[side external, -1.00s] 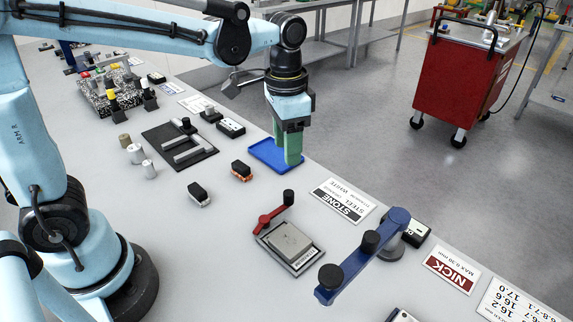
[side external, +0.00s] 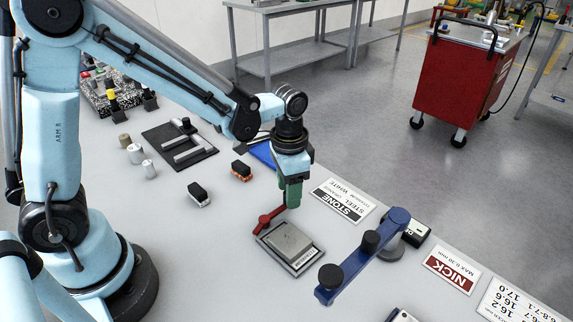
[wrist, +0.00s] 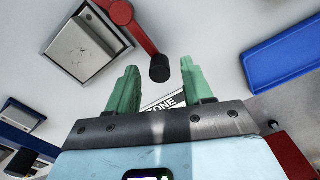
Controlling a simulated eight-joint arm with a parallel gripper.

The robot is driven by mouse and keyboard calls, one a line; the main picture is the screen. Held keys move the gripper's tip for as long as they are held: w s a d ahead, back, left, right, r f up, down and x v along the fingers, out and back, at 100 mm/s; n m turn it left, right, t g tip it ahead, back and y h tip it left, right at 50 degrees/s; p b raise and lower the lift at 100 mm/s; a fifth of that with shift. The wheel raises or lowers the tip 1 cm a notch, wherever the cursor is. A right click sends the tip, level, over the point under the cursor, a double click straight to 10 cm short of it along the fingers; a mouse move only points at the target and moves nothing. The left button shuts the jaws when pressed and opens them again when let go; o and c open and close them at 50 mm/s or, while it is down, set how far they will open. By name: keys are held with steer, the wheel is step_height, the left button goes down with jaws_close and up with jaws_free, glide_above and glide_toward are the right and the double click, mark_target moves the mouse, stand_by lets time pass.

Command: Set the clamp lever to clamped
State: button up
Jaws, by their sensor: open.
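The clamp lever (side external: 268,220) is a red arm at the far corner of a grey plate fixture (side external: 290,247). Its black knob shows in the wrist view (wrist: 160,69), at the end of the red arm (wrist: 131,27). In the side external view the knob is hidden behind my gripper (side external: 292,201). My gripper also shows in the wrist view (wrist: 159,84); its green fingers are open and apart, with the knob between and just beyond the tips. I cannot tell whether a finger touches the knob.
A blue tray (side external: 262,152) lies behind my gripper. A blue arm with black knobs (side external: 362,256) stands to the right of the fixture. Small black blocks (side external: 199,194) sit to the left.

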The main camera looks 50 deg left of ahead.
steer(key=shift+f, duration=0.45)
jaws_close()
